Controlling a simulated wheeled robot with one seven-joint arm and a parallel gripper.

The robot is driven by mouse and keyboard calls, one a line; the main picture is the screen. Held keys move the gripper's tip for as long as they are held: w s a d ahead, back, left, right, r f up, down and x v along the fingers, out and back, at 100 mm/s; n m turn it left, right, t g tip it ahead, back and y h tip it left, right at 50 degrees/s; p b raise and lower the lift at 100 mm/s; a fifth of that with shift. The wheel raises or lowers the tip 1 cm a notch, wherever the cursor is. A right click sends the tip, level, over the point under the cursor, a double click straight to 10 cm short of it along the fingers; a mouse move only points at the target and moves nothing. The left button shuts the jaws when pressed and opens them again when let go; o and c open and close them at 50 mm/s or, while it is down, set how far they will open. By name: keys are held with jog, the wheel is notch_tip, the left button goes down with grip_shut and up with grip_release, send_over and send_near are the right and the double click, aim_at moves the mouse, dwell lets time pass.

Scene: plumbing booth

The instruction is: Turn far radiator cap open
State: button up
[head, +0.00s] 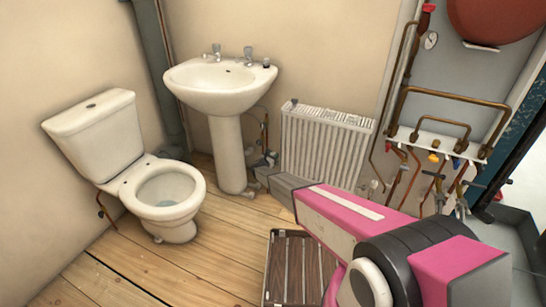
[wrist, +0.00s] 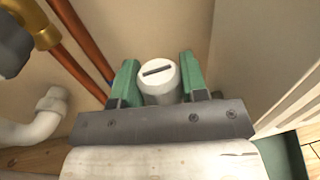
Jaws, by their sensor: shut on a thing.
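The white round radiator cap (wrist: 160,88), with a dark slot across its top, stands between the green fingers of my gripper (wrist: 158,74) in the wrist view. Both fingers press on its sides, and the gripper is shut on it. The slot runs nearly level, tilted slightly up to the right. In the head view my arm reaches to the lower left corner of the white radiator (head: 325,145). The cap and fingertips are too small to make out clearly there.
The sink (head: 220,85) on its pedestal and the toilet (head: 125,160) stand to the left. Copper pipes (wrist: 75,45) and a white bent waste pipe (wrist: 40,118) lie left of my gripper. A slatted wooden crate (head: 275,290) sits on the floor below my arm.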

jog(key=shift+n+t+y, duration=0.5)
jog(key=shift+n+y, duration=0.55)
jog(key=shift+y, duration=0.5)
jog(key=shift+n+t+y, duration=0.5)
jog(key=shift+n+y, duration=0.55)
jog(key=shift+y, duration=0.5)
jog(key=shift+n+y, duration=0.3)
jog(key=shift+y, duration=0.2)
jog(key=o, duration=0.9)
jog(key=shift+o, duration=0.2)
jog(key=shift+s, duration=0.15)
jog(key=s+a, duration=0.1)
jog(key=s, duration=0.9)
jog(key=shift+s, duration=0.3)
